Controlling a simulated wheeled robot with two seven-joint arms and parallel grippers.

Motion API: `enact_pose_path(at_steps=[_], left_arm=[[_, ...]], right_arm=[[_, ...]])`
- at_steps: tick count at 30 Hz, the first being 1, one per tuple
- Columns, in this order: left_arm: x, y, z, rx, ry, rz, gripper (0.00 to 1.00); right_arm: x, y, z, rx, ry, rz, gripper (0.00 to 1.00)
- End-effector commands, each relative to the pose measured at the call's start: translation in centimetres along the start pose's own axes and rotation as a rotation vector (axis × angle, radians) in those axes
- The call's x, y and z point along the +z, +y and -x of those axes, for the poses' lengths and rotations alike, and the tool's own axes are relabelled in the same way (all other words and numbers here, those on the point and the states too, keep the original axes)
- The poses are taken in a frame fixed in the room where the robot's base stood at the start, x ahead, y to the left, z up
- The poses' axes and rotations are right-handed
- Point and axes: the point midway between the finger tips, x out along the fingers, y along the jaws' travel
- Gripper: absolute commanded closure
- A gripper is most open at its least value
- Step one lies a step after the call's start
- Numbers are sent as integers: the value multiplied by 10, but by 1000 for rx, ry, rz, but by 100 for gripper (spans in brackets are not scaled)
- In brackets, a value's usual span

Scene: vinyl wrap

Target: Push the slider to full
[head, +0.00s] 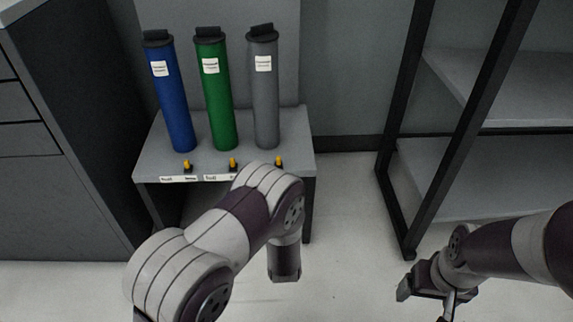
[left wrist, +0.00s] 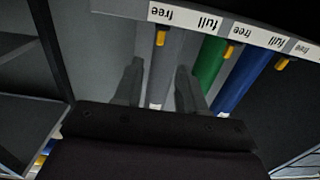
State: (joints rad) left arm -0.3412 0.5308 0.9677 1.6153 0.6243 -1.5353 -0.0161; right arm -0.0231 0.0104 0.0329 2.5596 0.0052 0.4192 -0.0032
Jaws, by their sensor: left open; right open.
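Three upright rolls stand on a grey stand (head: 220,165): blue (head: 172,100), green (head: 217,100) and grey (head: 264,100). A yellow slider shows in front of each: left (head: 187,165), middle (head: 233,163), right (head: 279,161). The left wrist view looks at the stand's labelled edge upside down, with the grey roll's slider (left wrist: 160,37), the green's (left wrist: 229,50) and the blue's (left wrist: 282,64). My left gripper (left wrist: 157,82) is open, its fingers pointing toward the grey roll's slider, apart from it. Its fingers are hidden in the head view. My right gripper (head: 425,297) is open and empty at lower right.
A dark drawer cabinet (head: 60,190) stands left of the stand. A black-framed shelf (head: 480,170) stands at right. White labels with "free" and "full" (left wrist: 205,22) run along the stand's edge. The floor (head: 345,220) between stand and shelf is clear.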

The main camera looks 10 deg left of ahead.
Motion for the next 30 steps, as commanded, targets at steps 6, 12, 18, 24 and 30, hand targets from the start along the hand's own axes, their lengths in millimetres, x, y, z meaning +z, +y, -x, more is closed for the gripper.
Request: enact_pose_path(at_steps=[6, 12, 18, 24, 30], left_arm=[[3, 0, -39, -3, 19, 3, 60], [3, 0, -90, 0, 18, 2, 60], [-1, 1, -120, 2, 15, 1, 60], [-5, 1, -126, 3, 13, -1, 60], [-5, 1, -126, 3, 13, 0, 82]], right_arm=[[4, 0, -27, 0, -1, 0, 16], [7, 0, -55, 0, -2, 0, 16], [8, 0, -68, 0, -1, 0, 16], [8, 0, -67, 0, -1, 0, 16], [8, 0, -67, 0, -1, 0, 16]])
